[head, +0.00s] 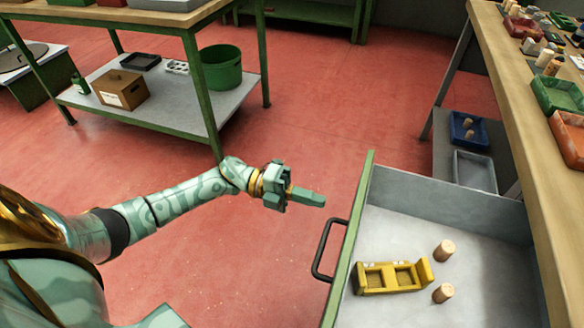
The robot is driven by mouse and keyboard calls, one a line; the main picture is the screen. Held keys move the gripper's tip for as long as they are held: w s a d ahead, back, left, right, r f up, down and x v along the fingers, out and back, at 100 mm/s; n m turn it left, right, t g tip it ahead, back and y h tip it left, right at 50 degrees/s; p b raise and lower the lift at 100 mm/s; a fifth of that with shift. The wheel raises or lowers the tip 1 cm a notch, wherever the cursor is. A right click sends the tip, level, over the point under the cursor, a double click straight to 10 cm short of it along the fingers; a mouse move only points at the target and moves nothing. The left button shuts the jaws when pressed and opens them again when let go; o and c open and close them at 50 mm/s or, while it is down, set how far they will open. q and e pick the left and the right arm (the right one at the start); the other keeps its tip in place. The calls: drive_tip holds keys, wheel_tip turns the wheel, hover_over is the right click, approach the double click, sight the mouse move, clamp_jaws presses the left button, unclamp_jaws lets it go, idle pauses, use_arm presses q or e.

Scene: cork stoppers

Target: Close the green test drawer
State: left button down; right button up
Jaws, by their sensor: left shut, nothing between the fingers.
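The green-fronted drawer (357,205) stands pulled out at the lower right, under the wooden bench. Its black handle (320,250) faces left, toward my side. Inside the grey drawer lie a yellow two-compartment holder (390,277) and two corks, one farther (444,249) and one nearer (442,293). My left gripper (318,199) is shut and empty. In the picture its tip is just left of the drawer front and above the handle, apart from both. My right gripper is not in view.
The wooden bench (530,170) on the right carries green and red trays and several corks. Blue (468,131) and grey (474,171) trays sit on its lower shelf. A green-framed table with a cardboard box (121,89) and green bucket (221,67) stands behind. The red floor between is clear.

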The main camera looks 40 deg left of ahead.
use_arm(q)
drive_tip(key=x, duration=0.5)
drive_tip(key=shift+d+b, duration=0.25)
drive_tip(key=shift+b, duration=0.05)
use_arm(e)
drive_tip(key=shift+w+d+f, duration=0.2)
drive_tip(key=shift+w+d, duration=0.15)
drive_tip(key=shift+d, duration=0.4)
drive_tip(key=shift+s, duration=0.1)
